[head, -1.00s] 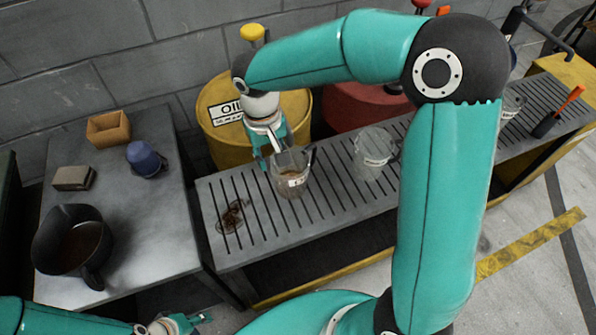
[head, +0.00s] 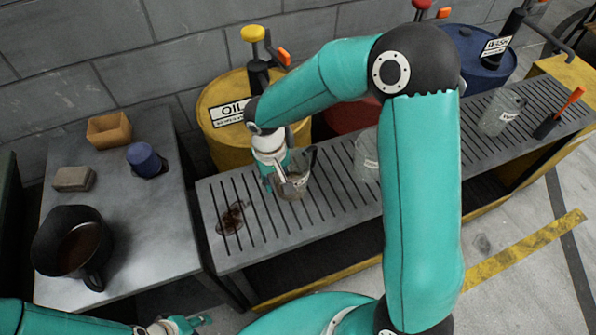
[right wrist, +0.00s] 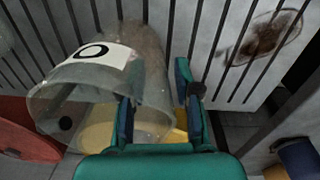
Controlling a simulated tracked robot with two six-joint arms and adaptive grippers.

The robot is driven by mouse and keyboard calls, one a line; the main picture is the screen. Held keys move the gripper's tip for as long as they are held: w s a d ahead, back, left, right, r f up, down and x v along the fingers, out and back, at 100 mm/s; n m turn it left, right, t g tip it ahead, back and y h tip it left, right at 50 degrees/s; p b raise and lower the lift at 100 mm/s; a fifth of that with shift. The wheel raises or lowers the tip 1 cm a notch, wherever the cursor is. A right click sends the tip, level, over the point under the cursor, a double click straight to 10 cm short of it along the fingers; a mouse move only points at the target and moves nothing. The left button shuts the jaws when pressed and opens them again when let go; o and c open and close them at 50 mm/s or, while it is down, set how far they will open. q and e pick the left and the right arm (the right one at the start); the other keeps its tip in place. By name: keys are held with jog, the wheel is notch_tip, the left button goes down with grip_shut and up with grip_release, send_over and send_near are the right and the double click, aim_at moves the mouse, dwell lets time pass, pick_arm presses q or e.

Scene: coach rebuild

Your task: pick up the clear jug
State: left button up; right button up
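A clear jug (head: 296,187) with a white label stands on the slatted bench (head: 330,200), right at my right gripper (head: 279,182). In the right wrist view the jug (right wrist: 75,88) fills the left side, its label showing a black ring. My right gripper (right wrist: 155,105) has its fingers apart there. One finger overlaps the jug's side and the other is outside it; I cannot tell whether they touch. Two other clear jugs stand on the bench, one partly behind my right arm (head: 366,158) and one farther right (head: 500,110). My left gripper (head: 196,323) is low at the bottom edge, fingers apart, empty.
A yellow oil drum (head: 228,138) with a pump stands behind the bench, beside a red drum (head: 345,118) and a blue drum (head: 482,65). A dark stain (head: 231,218) marks the bench's left end. The left table holds a dark pot (head: 55,232), blue item (head: 143,158), and wooden box (head: 107,128).

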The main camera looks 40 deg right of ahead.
grip_shut()
jog(key=shift+r, duration=0.1)
dwell(0.5)
